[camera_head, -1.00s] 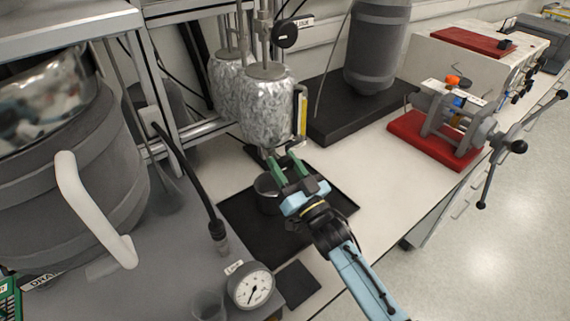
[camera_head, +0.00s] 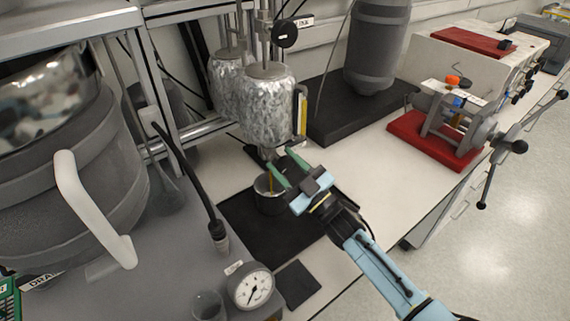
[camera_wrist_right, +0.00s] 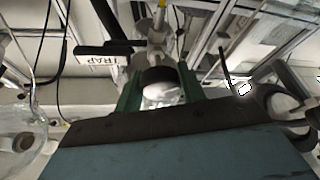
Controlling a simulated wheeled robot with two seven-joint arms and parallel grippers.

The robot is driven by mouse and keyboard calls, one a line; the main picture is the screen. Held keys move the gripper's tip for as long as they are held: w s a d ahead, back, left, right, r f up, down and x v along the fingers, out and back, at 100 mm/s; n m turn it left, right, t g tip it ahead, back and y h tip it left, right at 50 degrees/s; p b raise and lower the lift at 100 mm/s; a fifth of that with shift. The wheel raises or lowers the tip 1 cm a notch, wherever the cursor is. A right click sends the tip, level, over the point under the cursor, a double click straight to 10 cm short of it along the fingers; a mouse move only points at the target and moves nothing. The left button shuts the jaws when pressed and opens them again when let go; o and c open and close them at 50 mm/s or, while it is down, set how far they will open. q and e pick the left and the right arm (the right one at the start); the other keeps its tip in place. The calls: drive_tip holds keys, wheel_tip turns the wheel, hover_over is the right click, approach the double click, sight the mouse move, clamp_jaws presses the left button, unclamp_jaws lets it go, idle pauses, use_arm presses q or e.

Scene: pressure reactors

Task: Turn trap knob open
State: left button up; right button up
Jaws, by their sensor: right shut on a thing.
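My right gripper (camera_head: 284,164) reaches in from the lower right. Its green fingers are shut on the trap knob, under the foil-wrapped vessel (camera_head: 265,105). In the right wrist view, the dark round knob (camera_wrist_right: 160,76) sits between the green fingers of the gripper (camera_wrist_right: 159,92). A white TRAP label (camera_wrist_right: 101,60) is just left of it. The head view mostly hides the knob behind the fingers. A metal cup (camera_head: 270,203) stands beneath, with a thin yellow streak (camera_head: 270,184) at its mouth. My left gripper is not in view.
The cup stands on a black mat (camera_head: 245,235). A pressure gauge (camera_head: 250,288) is in front, and a hose with a metal end (camera_head: 218,232) hangs left. A red-based clamp device (camera_head: 440,138) stands right. The white bench between is clear.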

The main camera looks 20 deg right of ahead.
drive_tip(key=n+g+y, duration=0.1)
drive_tip(key=n, duration=0.2)
drive_tip(key=n+g+y+p, duration=0.1)
drive_tip(key=n, duration=0.3)
drive_tip(key=shift+r+n+g, duration=0.1)
drive_tip(key=shift+n+g, duration=0.2)
drive_tip(key=shift+g, duration=0.1)
drive_tip(key=n+g+p, duration=0.1)
drive_tip(key=n, duration=0.3)
drive_tip(key=shift+g+y, duration=0.3)
drive_tip(key=shift+g, duration=0.1)
drive_tip(key=shift+n+g+p, duration=0.5)
drive_tip(key=shift+n+p, duration=0.4)
drive_tip(key=shift+n, duration=0.6)
drive_tip(key=o, duration=1)
drive_tip(key=shift+c, duration=0.2)
drive_tip(key=r+b+v, duration=0.1)
drive_tip(key=b+v, duration=0.1)
drive_tip(key=v, duration=1.1)
drive_tip(key=shift+s+f, duration=0.25)
